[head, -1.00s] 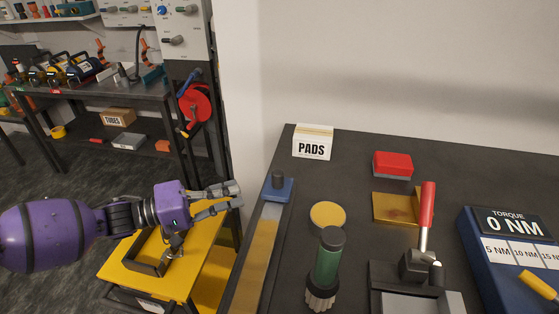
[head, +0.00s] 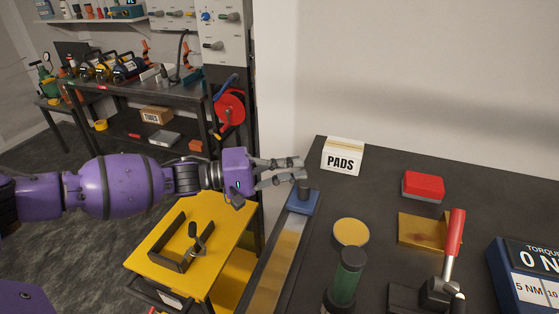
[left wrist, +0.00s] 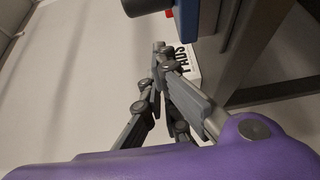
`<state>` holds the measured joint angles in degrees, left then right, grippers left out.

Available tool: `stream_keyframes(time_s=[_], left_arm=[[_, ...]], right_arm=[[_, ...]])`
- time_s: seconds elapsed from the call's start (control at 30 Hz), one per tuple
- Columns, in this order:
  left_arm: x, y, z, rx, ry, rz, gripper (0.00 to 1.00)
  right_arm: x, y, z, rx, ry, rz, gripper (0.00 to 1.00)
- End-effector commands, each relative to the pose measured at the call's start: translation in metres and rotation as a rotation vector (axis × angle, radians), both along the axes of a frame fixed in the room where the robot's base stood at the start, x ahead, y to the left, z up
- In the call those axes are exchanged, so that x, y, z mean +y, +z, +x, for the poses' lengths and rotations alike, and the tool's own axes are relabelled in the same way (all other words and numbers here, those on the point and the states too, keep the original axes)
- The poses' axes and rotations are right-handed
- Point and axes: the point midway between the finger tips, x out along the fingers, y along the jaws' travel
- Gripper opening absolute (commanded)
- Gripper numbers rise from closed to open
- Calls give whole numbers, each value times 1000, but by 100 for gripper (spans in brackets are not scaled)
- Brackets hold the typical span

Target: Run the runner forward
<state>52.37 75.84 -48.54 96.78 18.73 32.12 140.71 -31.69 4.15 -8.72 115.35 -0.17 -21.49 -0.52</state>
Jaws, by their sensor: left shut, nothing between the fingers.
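The runner (head: 303,203) is a blue block with a dark upright knob (head: 304,188), at the far end of a long rail (head: 274,268) with a tan strip along the bench's left edge. My left gripper (head: 302,169) is shut and empty. Its fingertips are just behind and above the knob in the head view; I cannot tell whether they touch it. In the left wrist view the fingers (left wrist: 160,62) lie close together, with the dark knob (left wrist: 146,6) and a bit of the blue runner (left wrist: 187,12) at the top edge. My right gripper is out of view.
A red block (head: 423,185), a brass plate (head: 422,231) and a red-handled lever (head: 454,235) are farther right. A yellow cart (head: 226,240) is below my left arm.

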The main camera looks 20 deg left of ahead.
Motion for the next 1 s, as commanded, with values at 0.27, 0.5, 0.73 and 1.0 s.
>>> stream_keyframes(time_s=[0.27, 0.5, 0.73, 1.0], left_arm=[[-4, 4, -23, -4, 0, -1, 0], [-5, 3, -25, -4, 0, -1, 0], [-5, 3, -26, -4, -1, -1, 0], [-5, 7, -50, -6, -2, -2, 0]], right_arm=[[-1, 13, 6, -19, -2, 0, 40], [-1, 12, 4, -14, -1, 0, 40], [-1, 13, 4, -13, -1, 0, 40], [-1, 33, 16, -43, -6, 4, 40]])
